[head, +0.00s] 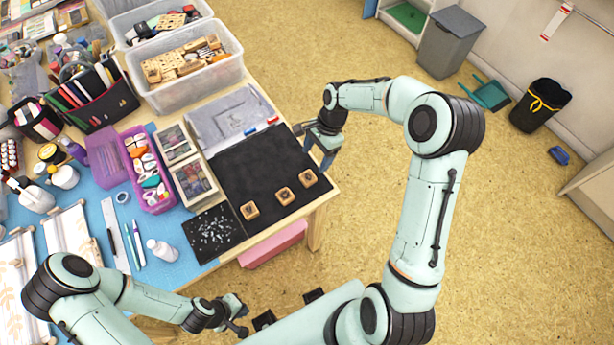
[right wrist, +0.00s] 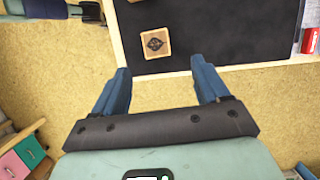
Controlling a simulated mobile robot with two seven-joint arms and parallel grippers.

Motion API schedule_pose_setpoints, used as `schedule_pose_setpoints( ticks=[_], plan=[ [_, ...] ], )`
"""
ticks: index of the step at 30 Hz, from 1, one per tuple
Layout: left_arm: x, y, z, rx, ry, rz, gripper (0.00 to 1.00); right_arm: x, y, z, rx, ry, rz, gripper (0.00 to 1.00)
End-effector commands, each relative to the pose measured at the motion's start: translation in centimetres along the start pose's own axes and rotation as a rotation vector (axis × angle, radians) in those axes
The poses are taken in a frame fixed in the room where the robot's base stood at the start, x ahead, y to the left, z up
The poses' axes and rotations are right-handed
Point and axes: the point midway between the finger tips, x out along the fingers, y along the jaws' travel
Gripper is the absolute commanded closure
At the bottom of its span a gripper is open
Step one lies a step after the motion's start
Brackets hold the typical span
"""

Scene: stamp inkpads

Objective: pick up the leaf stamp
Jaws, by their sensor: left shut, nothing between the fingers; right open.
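Three small square wooden stamps lie in a row on the black mat (head: 240,165): a left one (head: 250,210), a middle one (head: 285,195) and a right one (head: 308,177). In the right wrist view a stamp (right wrist: 156,43) shows a dark diamond-like mark on top; I cannot tell for sure whether it is a leaf. Part of another stamp shows at that view's top edge. My right gripper (head: 325,158) is open and empty at the table's right edge, its blue fingers (right wrist: 162,75) short of the marked stamp. My left gripper (head: 240,322) is shut and empty, off the table's front.
A black sheet with pale flecks (head: 215,232) lies left of the stamps. Clear bins (head: 190,90) and a purple box (head: 158,195) stand farther back and left. A grey plastic bag (head: 230,118) lies behind the mat. Open floor is to the right.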

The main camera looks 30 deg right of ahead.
Motion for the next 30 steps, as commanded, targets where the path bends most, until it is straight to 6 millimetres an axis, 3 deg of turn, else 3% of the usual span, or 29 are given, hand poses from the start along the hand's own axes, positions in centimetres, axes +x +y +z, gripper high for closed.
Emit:
schedule_pose_setpoints(
  ticks=[3,11,18,28,29,30],
  plan=[
    [0.1,-0.1,0.0,0.000,-0.001,0.000,1.00,1.9,0.1,0.0,0.001,-0.002,0.002,0.26],
    [0.1,0.0,0.0,0.000,0.000,0.000,1.00,3.9,0.2,0.2,0.000,-0.002,0.001,0.26],
    [-0.1,0.1,-0.1,0.001,0.002,0.001,1.00,7.3,0.8,0.5,0.000,-0.002,0.001,0.26],
    [-0.1,0.1,-0.1,0.001,0.002,0.001,1.00,8.2,0.7,0.5,0.000,0.000,-0.002,0.26],
    [-0.1,0.1,-0.1,0.001,0.002,0.001,1.00,8.2,0.7,0.5,0.000,0.000,-0.002,0.32],
    [-0.1,0.1,-0.1,0.001,0.002,0.001,1.00,8.2,0.7,0.5,0.000,0.000,-0.002,0.45]
  ],
)
